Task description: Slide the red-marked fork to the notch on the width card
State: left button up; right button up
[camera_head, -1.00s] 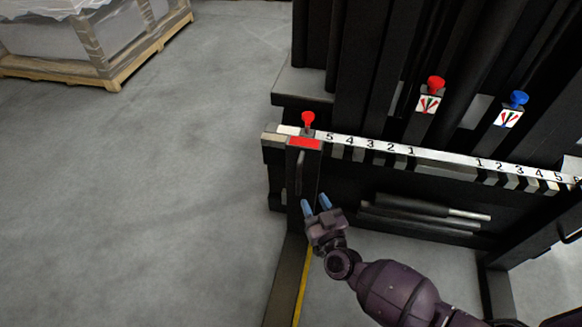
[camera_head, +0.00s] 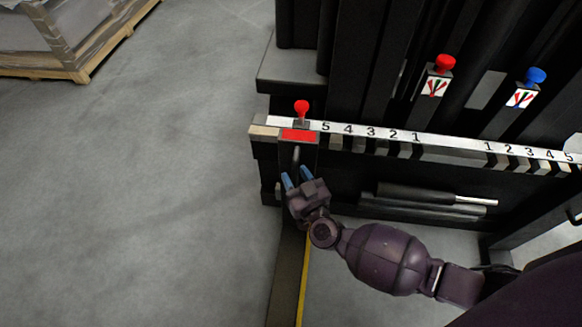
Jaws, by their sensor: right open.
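The red-marked fork (camera_head: 299,135) is a dark upright with a red label on top and a red knob (camera_head: 301,107) above it. It sits at the left end of the white numbered rail (camera_head: 440,145), left of the number 5. A small handle (camera_head: 296,154) shows on the fork's front. My right gripper (camera_head: 297,177) is open, its blue fingertips pointing up at the fork's front just below the handle. I cannot tell whether the fingers touch the fork. The left gripper is not in view. No width card can be made out.
Another red knob (camera_head: 445,63) and a blue knob (camera_head: 536,75) top label plates on the carriage. Dark and silver bars (camera_head: 430,198) lie under the rail. A wrapped pallet (camera_head: 60,40) stands far left. The grey floor on the left is clear.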

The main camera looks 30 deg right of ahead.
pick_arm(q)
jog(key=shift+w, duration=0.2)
pick_arm(e)
jog(key=shift+w, duration=0.3)
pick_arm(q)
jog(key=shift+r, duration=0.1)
pick_arm(e)
jog(key=shift+c, duration=0.3)
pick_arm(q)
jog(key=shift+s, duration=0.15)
pick_arm(e)
grip_shut()
jog(key=shift+r+p, duration=0.15)
jog(key=shift+p, duration=0.2)
jog(key=shift+d+p, duration=0.1)
jog(key=shift+p, duration=0.3)
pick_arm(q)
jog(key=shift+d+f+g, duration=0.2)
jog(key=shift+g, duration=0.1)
pick_arm(e)
jog(key=shift+s, duration=0.1)
